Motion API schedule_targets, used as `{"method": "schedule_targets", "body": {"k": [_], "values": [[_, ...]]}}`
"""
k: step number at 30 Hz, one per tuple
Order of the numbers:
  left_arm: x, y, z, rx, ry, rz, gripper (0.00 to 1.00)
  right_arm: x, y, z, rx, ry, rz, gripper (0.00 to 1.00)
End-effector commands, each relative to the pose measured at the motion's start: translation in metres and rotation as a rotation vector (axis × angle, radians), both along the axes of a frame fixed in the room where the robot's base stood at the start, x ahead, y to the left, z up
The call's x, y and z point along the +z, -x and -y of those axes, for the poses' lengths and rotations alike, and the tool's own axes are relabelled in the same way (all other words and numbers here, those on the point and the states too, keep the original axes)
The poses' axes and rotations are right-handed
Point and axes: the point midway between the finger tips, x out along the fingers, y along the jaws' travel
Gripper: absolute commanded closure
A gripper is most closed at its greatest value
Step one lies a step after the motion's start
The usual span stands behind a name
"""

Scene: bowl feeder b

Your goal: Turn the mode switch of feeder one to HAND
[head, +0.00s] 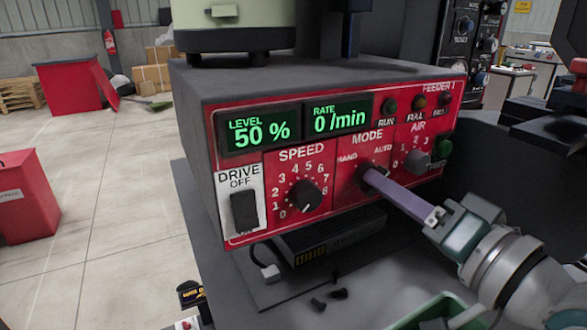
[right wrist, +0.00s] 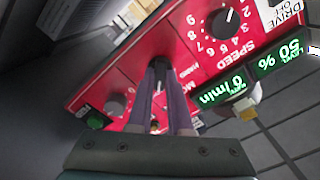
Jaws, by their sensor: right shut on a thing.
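The red front panel (head: 330,222) of feeder one fills the middle of the head view. Its mode switch (head: 364,170) is a dark knob below the MODE label, with HAND printed to its left and AUTO to its right. My right gripper (head: 374,178) reaches in from the lower right, its long purple-grey fingers shut on this knob. In the right wrist view, where the panel appears upside down, the fingertips (right wrist: 160,72) close around the dark knob (right wrist: 158,62). The fingers cover most of the knob, so I cannot tell which way it points. My left gripper is not in view.
The speed knob (head: 306,195) and drive rocker (head: 245,212) sit left of the mode switch. The air knob (head: 417,161) and a green button (head: 444,148) are close on its right. Displays (head: 260,131) read 50 % and 0/min. Small dark parts (head: 319,303) lie below the panel.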

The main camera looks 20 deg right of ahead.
Motion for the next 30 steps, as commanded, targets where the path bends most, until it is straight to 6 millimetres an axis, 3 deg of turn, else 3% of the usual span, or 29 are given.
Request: {"method": "schedule_targets", "body": {"k": [14, 30], "values": [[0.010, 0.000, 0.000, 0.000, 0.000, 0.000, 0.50, 0.002, 0.000, 0.000, 0.000, 0.131, 0.010, 1.00], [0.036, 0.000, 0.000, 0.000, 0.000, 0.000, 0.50, 0.002, 0.000, -0.001, -0.001, 0.618, 0.048, 1.00]]}}
